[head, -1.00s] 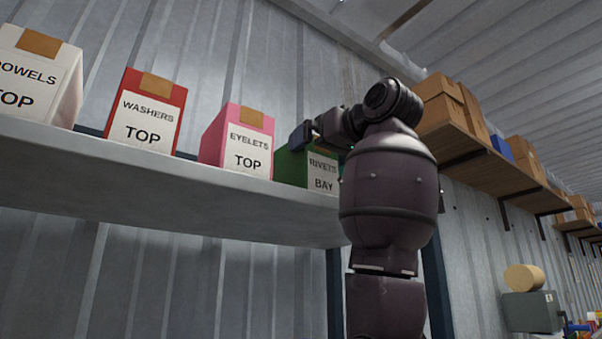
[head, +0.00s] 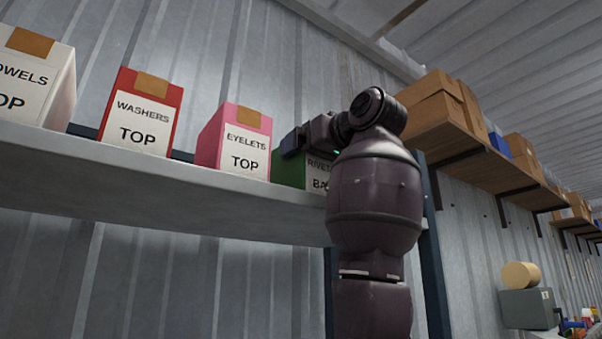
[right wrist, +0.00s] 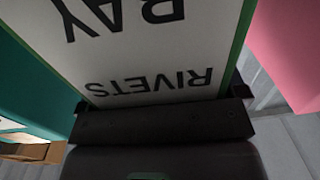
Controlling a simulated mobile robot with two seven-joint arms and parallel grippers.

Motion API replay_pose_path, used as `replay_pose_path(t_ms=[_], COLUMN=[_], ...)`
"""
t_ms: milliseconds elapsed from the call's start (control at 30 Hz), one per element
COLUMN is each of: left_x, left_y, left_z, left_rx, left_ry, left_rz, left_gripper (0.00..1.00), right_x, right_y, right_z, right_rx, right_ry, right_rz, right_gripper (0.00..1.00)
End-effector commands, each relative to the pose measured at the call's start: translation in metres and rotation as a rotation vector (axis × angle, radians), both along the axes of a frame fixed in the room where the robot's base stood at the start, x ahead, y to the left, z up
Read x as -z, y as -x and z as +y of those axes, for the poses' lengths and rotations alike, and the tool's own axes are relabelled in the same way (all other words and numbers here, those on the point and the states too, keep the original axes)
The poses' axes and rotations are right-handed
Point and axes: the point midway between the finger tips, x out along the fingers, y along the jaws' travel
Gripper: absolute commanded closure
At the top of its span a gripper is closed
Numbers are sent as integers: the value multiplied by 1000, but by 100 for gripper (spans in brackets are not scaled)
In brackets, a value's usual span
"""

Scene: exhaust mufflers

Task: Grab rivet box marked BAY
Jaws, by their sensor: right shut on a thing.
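The green rivet box (head: 287,171) stands at the right end of the row on the shelf, its white label reading RIVETS and BAY, partly covered by my arm in the head view. In the right wrist view the label of the rivet box (right wrist: 150,60) shows upside down and fills the middle. My right gripper (head: 305,140) is at the upper part of the box, shut on it. In the right wrist view the fingers of the right gripper (right wrist: 160,103) lie on either side of the box. My left gripper is not in view.
A pink EYELETS box (head: 240,150) stands just left, then a red WASHERS box (head: 145,125) and a white DOWELS box (head: 30,80), all on the grey shelf (head: 160,185). A teal box (right wrist: 30,85) is close on the other side. Wooden shelves with cartons (head: 440,100) are at right.

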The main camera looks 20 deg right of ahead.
Motion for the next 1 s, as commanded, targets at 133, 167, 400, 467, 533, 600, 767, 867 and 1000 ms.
replay_pose_path(t_ms=[133, 167, 400, 467, 533, 600, 767, 867, 1000], left_x=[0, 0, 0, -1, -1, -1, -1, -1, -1], left_y=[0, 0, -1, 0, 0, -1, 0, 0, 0], left_z=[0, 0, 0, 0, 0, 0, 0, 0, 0], left_rx=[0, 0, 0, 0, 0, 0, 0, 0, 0], left_ry=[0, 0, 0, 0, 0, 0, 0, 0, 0], left_rz=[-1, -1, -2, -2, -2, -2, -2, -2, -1], left_gripper=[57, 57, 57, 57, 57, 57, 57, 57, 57], right_x=[-3, -5, -31, -41, -52, -62, -82, -90, -98], right_y=[1, 1, 2, 2, 2, 2, 1, 1, 1], right_z=[0, 0, -1, 0, -1, 0, -1, -1, 0], right_rx=[0, 0, 1, 0, 0, 0, 1, 1, 0], right_ry=[-1, -1, -1, -1, -1, -1, -2, -1, -1], right_rz=[-4, -4, -4, -5, -4, -4, -4, -3, -4], right_gripper=[54, 54, 54, 54, 54, 54, 54, 54, 54])
